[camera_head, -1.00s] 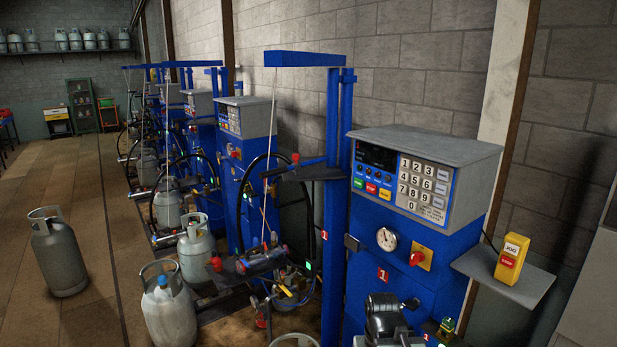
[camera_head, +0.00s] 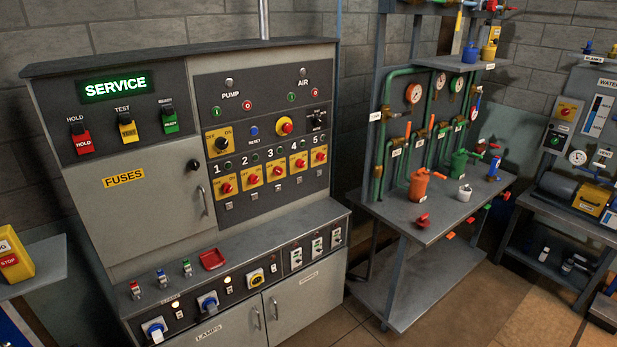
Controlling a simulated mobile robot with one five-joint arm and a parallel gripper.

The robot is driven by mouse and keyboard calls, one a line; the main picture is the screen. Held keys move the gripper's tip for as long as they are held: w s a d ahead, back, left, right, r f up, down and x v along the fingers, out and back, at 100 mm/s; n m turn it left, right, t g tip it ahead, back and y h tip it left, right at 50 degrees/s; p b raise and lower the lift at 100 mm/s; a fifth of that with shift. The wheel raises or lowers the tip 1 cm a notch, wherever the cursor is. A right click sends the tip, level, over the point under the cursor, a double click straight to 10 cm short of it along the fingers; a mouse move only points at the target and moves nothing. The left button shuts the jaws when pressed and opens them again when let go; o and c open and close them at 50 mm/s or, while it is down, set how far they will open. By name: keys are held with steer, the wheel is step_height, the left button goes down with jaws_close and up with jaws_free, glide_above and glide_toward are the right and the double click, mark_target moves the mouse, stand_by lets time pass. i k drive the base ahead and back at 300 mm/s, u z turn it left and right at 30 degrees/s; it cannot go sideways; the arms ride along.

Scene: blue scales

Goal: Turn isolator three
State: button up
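Isolator three is a red rotary knob on a yellow plate (camera_head: 277,171) under the number 3, in the middle of a row numbered 1 to 5 on the dark panel (camera_head: 210,95) of a grey control cabinet. Isolator two (camera_head: 252,179) is to its left and isolator four (camera_head: 299,163) to its right. All the row's knobs look alike; the exact angle of knob three is too small to tell. Nothing covers it. My gripper is not in view.
The cabinet's lower ledge (camera_head: 225,262) juts out below the panel, with switches and a red tray (camera_head: 213,259). A workbench with valves (camera_head: 440,215) stands to the right. A yellow stop box (camera_head: 14,255) sits on a shelf at far left. Bare floor shows between the benches.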

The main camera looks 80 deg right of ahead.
mark_target(276, 171)
steer(key=z, duration=0.5)
steer(key=k, duration=0.7)
steer(key=z, duration=0.65)
steer(key=i, duration=1.05)
steer(key=z, duration=0.05)
